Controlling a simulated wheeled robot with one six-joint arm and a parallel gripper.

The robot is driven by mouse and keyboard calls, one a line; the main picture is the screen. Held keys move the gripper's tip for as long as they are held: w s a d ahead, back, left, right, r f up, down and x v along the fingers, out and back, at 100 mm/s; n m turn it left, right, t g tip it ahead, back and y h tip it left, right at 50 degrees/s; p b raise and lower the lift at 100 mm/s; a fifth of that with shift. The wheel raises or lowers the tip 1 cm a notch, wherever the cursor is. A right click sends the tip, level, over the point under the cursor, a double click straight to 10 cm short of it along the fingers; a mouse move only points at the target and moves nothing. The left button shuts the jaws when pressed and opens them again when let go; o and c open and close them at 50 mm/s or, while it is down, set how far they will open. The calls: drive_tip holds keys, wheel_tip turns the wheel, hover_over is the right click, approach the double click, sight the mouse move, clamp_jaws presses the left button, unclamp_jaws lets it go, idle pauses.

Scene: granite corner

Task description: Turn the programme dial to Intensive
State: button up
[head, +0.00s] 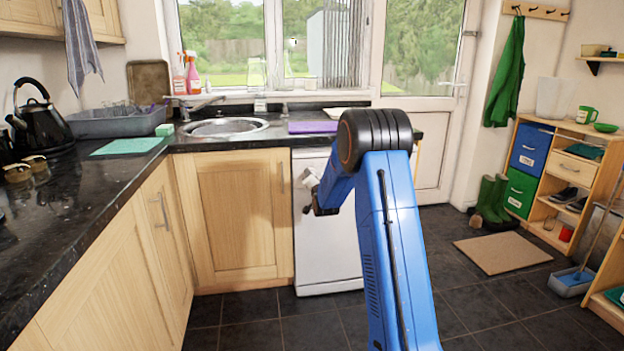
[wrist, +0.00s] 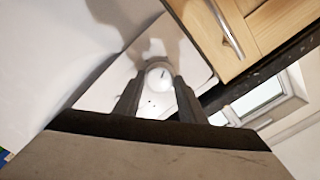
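The white dishwasher (head: 325,250) stands under the worktop, right of the wooden sink cupboard. The round white programme dial (wrist: 158,76) shows in the wrist view on a pale panel, with a short dark mark on its face. In the head view my arm and gripper cover that area, and I cannot make the dial out. My gripper (wrist: 158,82) is open, one dark finger on each side of the dial in the picture. Gaps show between fingers and dial; whether the tips reach around it or stop short, I cannot tell. No programme label is readable.
The dark worktop (head: 75,215) overhangs the units. A wooden cupboard door (head: 235,215) with a metal handle is left of the dishwasher. A purple mat (head: 312,127) lies above it. Open tiled floor (head: 470,300) lies to the right, with a brown doormat (head: 502,253).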

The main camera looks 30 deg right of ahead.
drive_tip(key=o, duration=0.4)
drive_tip(key=shift+c, duration=0.2)
drive_tip(key=shift+s, duration=0.1)
drive_tip(key=v, duration=1.7)
drive_tip(key=shift+s+a+r, duration=0.1)
drive_tip(key=shift+s+r, duration=0.05)
drive_tip(key=s+a+r+n+g+y, duration=0.2)
drive_tip(key=s+a+n+g, duration=0.1)
drive_tip(key=s+a, duration=0.55)
drive_tip(key=s+a+r+n+g+y, duration=0.1)
drive_tip(key=s+a+r+n+g, duration=0.25)
drive_tip(key=s, duration=0.75)
drive_tip(key=s+a+f+n+g, duration=0.1)
drive_tip(key=s+a+n+g, duration=0.1)
drive_tip(key=s, duration=0.8)
drive_tip(key=s+a+f+n+g+y, duration=0.1)
drive_tip(key=s+a, duration=0.3)
drive_tip(key=s, duration=0.7)
drive_tip(key=s+a+f+n+g+y, duration=0.1)
drive_tip(key=s+a+f+n+g, duration=0.1)
drive_tip(key=s, duration=0.8)
drive_tip(key=shift+s+a+f+n+g, duration=0.3)
drive_tip(key=shift+a+n+g, duration=0.25)
drive_tip(key=shift+a+n, duration=0.25)
